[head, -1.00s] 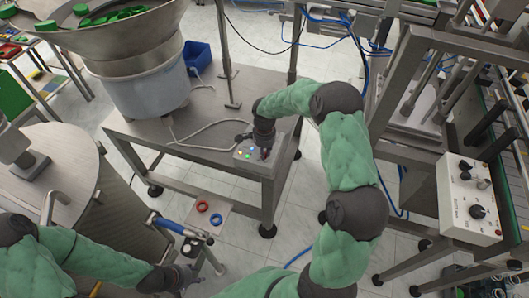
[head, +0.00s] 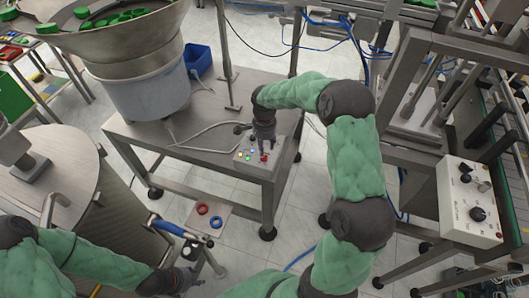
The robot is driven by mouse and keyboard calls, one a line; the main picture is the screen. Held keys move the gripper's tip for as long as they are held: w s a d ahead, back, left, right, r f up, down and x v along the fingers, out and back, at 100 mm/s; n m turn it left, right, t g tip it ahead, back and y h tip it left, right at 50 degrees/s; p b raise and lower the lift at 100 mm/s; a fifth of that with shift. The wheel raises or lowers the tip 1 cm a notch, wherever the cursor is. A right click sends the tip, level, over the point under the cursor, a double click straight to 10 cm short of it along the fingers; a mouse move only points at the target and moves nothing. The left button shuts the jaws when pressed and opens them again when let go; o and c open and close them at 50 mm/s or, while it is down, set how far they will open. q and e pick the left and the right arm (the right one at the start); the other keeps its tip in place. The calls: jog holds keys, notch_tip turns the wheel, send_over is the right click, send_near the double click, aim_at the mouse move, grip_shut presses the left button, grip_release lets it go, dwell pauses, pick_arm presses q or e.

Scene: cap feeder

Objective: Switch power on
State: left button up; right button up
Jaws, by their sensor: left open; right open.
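A small control panel (head: 246,154) with coloured lights and a red button (head: 264,158) sits at the front right corner of the steel feeder table (head: 190,149). My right gripper (head: 267,146) points down over the panel's right part, and its fingers are apart near the red button. I cannot tell whether it touches anything. Part of the panel is hidden behind the gripper. My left gripper (head: 192,277) is low at the bottom, left of centre, open and away from the panel.
A bowl feeder (head: 140,85) with green caps stands on the table's left. A blue bin (head: 197,58) is behind it. A small stand (head: 212,209) with a red ring and a blue ring is below. A white control box (head: 469,205) with black knobs is at the right.

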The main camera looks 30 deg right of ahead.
notch_tip(320, 180, up, 6)
dwell(0.4)
jog(key=shift+r, duration=0.1)
jog(key=s+a+f+n+y, duration=0.2)
jog(key=s+a+f+n, duration=0.15)
jog(key=a+f, duration=0.45)
jog(key=s+a+f+n+y, duration=0.1)
jog(key=s+a+f+n, duration=0.25)
jog(key=a+f, duration=0.45)
jog(key=s+a+f+n, duration=0.3)
jog(key=s+f, duration=0.2)
jog(key=s, duration=0.3)
jog(key=s+a+f+n+y, duration=0.1)
jog(key=s+a+f+n, duration=0.2)
jog(key=s, duration=0.6)
notch_tip(320, 180, down, 3)
jog(key=shift+a+r+n, duration=0.1)
jog(key=shift+a+n, duration=0.2)
jog(key=shift+a, duration=0.1)
jog(key=shift+s, duration=0.1)
